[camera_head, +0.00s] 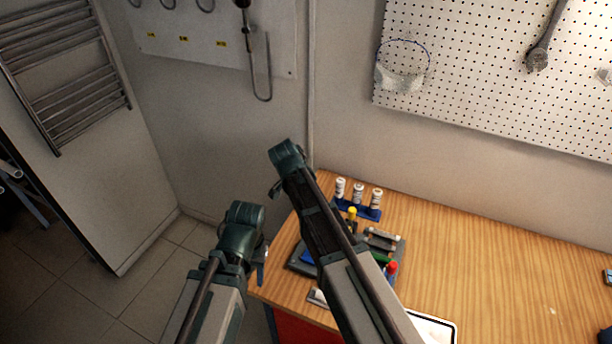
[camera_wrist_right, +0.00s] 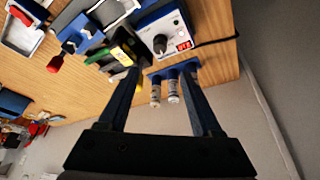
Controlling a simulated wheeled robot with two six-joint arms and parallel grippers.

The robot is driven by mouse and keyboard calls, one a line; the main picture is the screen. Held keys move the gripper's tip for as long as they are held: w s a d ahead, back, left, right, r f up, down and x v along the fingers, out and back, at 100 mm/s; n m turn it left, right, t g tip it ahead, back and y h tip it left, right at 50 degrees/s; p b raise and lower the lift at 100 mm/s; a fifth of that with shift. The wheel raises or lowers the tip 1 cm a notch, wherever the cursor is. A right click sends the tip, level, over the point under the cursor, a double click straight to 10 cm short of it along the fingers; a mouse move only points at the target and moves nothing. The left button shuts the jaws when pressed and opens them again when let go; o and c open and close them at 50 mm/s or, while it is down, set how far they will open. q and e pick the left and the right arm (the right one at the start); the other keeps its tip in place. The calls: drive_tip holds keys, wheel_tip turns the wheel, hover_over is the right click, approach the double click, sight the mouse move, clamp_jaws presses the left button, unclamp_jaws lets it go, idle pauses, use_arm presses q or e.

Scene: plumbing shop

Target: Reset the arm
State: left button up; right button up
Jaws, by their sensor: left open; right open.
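My left arm (camera_head: 205,305) comes in from the bottom and is folded, with its green joint left of the workbench. Part of my left gripper (camera_head: 261,266) shows as a dark blue finger beside the bench's left edge, with the rest hidden behind the arm. My right arm (camera_head: 365,295) reaches up over the bench's left part and hides its own gripper in the head view. In the right wrist view my right gripper (camera_wrist_right: 160,76) is open and empty. White bottles in a blue holder show between its fingers, and I cannot tell how far off they are.
The wooden workbench (camera_head: 480,250) is mostly bare on the right. White bottles (camera_head: 358,192) and small tools crowd its left part. A box with a knob and red display (camera_wrist_right: 163,32) shows in the wrist view. A pegboard (camera_head: 470,70) and towel radiator (camera_head: 65,75) stand behind.

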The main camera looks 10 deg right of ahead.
drive_tip(key=s+a+f+n+g+y+b, duration=0.1)
drive_tip(key=s+a+f+n+b, duration=0.3)
drive_tip(key=s, duration=0.7)
drive_tip(key=s+a+f+n+y+b, duration=0.2)
drive_tip(key=s+a+f+n+b, duration=0.2)
drive_tip(key=s+f+n+b, duration=0.4)
drive_tip(key=s+f+n, duration=0.1)
drive_tip(key=s+n, duration=0.2)
drive_tip(key=n, duration=0.2)
drive_tip(key=shift+f+n+g, duration=0.3)
drive_tip(key=shift+g, duration=0.1)
drive_tip(key=shift+d, duration=0.15)
